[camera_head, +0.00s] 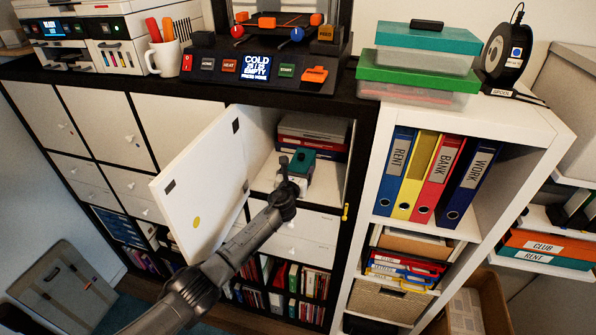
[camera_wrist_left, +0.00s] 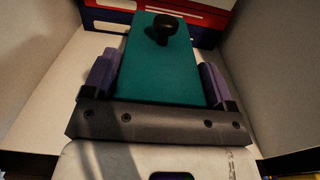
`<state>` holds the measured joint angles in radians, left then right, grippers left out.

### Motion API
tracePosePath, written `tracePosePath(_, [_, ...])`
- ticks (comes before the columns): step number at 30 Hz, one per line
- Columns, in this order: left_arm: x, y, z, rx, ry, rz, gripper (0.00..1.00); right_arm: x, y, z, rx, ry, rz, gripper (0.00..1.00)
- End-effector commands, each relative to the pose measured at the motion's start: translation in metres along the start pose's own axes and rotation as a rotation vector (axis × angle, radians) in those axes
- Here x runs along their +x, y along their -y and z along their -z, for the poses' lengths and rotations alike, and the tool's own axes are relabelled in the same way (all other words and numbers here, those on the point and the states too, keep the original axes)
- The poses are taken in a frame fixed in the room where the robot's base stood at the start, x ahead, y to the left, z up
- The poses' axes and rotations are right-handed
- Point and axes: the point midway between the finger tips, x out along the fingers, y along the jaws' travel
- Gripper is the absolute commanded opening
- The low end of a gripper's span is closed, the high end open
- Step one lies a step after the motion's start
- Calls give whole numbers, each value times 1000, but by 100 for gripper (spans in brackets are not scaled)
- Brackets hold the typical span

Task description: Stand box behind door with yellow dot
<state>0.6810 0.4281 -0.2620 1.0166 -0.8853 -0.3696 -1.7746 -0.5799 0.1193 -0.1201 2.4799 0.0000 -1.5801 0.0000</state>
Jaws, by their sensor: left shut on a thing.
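The door with the yellow dot (camera_head: 197,222) stands open, swung out to the left of its shelf compartment (camera_head: 262,183). The box has a teal lid (camera_head: 303,158) with a black knob, and is inside this compartment, lid up. The teal lid also shows in the left wrist view (camera_wrist_left: 160,70). My left gripper (camera_head: 292,172) reaches into the compartment from the front. Its purple fingers (camera_wrist_left: 158,82) are shut on the box, one on each side. I cannot tell whether the box's base touches the compartment floor. My right gripper is not in view.
Flat red, white and blue boxes (camera_head: 312,132) lie stacked behind the box. Compartment walls stand close on both sides. A 3D printer (camera_head: 262,65) and a mug (camera_head: 165,55) sit on top. Binders (camera_head: 425,175) fill the white shelf to the right.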

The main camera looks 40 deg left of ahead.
Motion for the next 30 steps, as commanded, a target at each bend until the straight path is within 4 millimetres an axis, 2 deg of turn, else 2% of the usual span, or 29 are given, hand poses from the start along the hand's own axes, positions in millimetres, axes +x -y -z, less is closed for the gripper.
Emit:
tracePosePath(21, [0,0,5,0,2,0,51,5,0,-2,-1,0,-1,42])
tracePosePath(22, [0,0,4,0,2,0,81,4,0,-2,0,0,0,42])
tracePosePath(28, [0,0,5,0,1,0,100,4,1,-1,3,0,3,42])
tracePosePath(30, [0,0,5,0,1,0,100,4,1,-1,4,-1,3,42])
